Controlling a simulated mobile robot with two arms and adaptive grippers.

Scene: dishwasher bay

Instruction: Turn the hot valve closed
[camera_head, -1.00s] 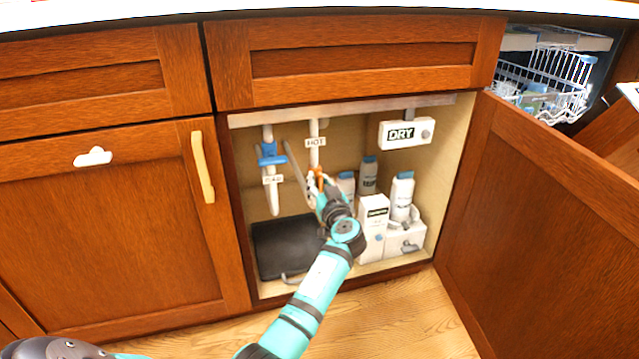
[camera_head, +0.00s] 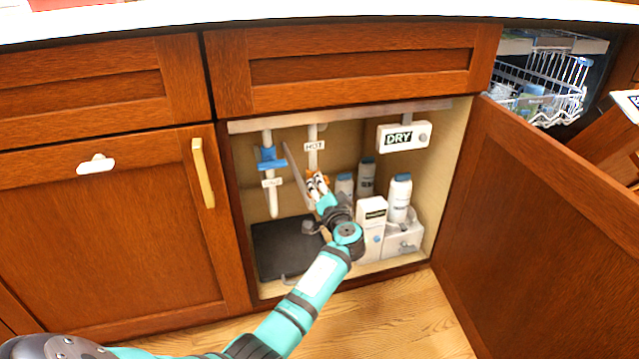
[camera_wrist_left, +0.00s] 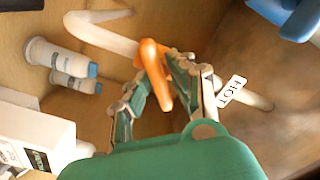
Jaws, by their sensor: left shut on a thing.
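The hot valve's orange handle (camera_wrist_left: 154,72) sits on a white pipe under the HOT label (camera_head: 314,146), inside the open cabinet. The label also shows in the wrist view (camera_wrist_left: 231,91). My left gripper (camera_head: 318,182) reaches in from below. In the wrist view its fingers (camera_wrist_left: 160,88) are on both sides of the handle, shut on it. The fingers hide much of the handle in the head view. My right gripper is not in view.
Left of the hot pipe is a second pipe with a blue valve (camera_head: 270,158). White bottles (camera_head: 399,197) and a white box (camera_head: 371,225) stand close on the right. A black mat (camera_head: 285,250) lies on the cabinet floor. The open door (camera_head: 540,220) bounds the right side.

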